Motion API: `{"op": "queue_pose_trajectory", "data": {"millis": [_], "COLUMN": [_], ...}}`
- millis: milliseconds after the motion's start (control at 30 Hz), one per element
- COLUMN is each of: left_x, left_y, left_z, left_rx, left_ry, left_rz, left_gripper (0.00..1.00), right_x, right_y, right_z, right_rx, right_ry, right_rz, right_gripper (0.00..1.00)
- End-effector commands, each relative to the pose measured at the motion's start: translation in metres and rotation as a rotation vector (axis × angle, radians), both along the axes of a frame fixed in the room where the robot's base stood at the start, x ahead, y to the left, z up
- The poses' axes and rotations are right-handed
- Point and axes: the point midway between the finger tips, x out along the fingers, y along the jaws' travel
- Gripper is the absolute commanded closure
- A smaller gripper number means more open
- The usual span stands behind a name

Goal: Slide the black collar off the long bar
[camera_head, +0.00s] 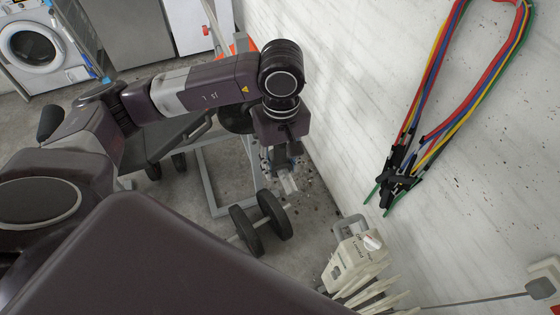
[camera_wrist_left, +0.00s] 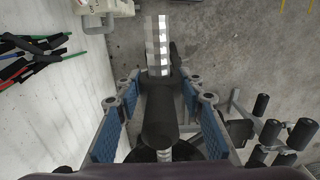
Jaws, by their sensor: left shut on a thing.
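The long bar's bright metal end (camera_head: 288,184) sticks out below my left gripper (camera_head: 281,160) in the head view. In the left wrist view this end (camera_wrist_left: 158,40) runs up the picture, past the fingertips. The black collar (camera_wrist_left: 159,118) is a dark piece around the bar between the blue-padded fingers of my left gripper (camera_wrist_left: 158,88). My left gripper is shut on it. A black plate (camera_wrist_left: 145,155) lies behind it, partly hidden. In the head view the collar is mostly hidden by the gripper. My right gripper is not in view.
A cream heater (camera_head: 350,262) stands close by against the white brick wall. Coloured resistance bands (camera_head: 432,115) hang on that wall. A padded bench (camera_head: 178,136) is behind my left arm.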

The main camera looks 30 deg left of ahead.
Motion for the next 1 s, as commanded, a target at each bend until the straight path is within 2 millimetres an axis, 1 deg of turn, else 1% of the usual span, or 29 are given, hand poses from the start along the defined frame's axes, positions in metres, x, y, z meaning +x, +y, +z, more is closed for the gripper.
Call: {"op": "queue_pose_trajectory", "data": {"millis": [700, 1000], "left_x": [-0.024, -0.029], "left_y": [-0.028, -0.034], "left_z": [0.000, 0.000], "left_rx": [-0.001, 0.000], "left_ry": [-0.001, -0.001], "left_rz": [-0.003, 0.000], "left_gripper": [0.98, 0.98], "right_x": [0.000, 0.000], "right_y": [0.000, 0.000], "right_z": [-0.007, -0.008], "right_rx": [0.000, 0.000], "right_ry": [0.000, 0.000], "right_rz": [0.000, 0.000], "right_gripper": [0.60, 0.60]}}
